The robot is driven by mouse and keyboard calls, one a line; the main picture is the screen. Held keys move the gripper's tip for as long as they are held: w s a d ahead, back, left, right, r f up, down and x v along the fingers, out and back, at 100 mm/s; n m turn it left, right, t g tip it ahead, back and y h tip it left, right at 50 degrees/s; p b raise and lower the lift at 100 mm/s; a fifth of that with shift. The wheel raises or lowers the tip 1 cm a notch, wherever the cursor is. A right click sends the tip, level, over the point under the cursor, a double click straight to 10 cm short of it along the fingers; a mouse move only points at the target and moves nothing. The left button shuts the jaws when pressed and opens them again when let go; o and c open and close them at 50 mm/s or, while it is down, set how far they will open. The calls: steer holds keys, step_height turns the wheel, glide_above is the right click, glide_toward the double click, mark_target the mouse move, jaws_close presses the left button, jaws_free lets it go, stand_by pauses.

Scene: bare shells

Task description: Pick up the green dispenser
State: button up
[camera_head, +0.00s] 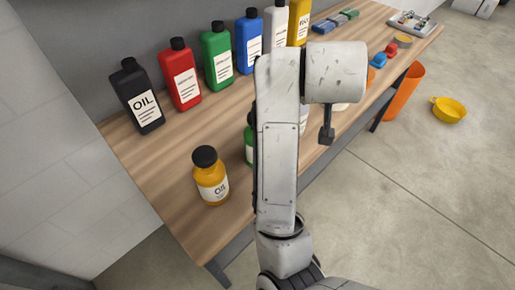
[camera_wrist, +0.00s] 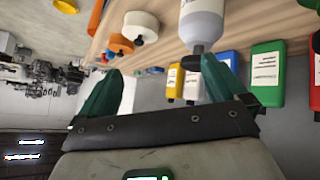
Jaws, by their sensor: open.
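A green bottle with a black cap and white label (camera_head: 217,58) stands in the back row on the wooden table. A second green container (camera_head: 249,142) stands nearer the front, mostly hidden behind my arm. I cannot tell which is the dispenser. In the upside-down wrist view, a labelled green bottle (camera_wrist: 267,72) stands right of my gripper, and a bit of green (camera_wrist: 308,3) shows at the top right edge. My gripper (camera_wrist: 160,68) is open, its dark teal fingers apart with nothing between them. I cannot make out its fingers in the head view.
On the table (camera_head: 170,150) stand an amber oil bottle (camera_head: 211,180) and black (camera_head: 137,97), red (camera_head: 180,78) and blue (camera_head: 249,42) bottles. A white bottle (camera_wrist: 203,20) is close by the right finger.

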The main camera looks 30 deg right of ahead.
steer(key=w+a+r+m+y+b, duration=0.1)
steer(key=a+r+m+b, duration=0.15)
steer(key=a, duration=0.35)
steer(key=n+g+y+b, duration=0.1)
steer(key=n+g+y, duration=0.1)
steer(key=g+y, duration=0.1)
glide_toward(248, 133)
steer(key=d, duration=0.3)
steer(key=shift+m, duration=0.25)
steer(key=x, duration=0.9)
steer(key=shift+w+a+f, duration=0.1)
steer(key=shift+a+f, duration=0.15)
steer(key=shift+c, duration=0.5)
jaws_close()
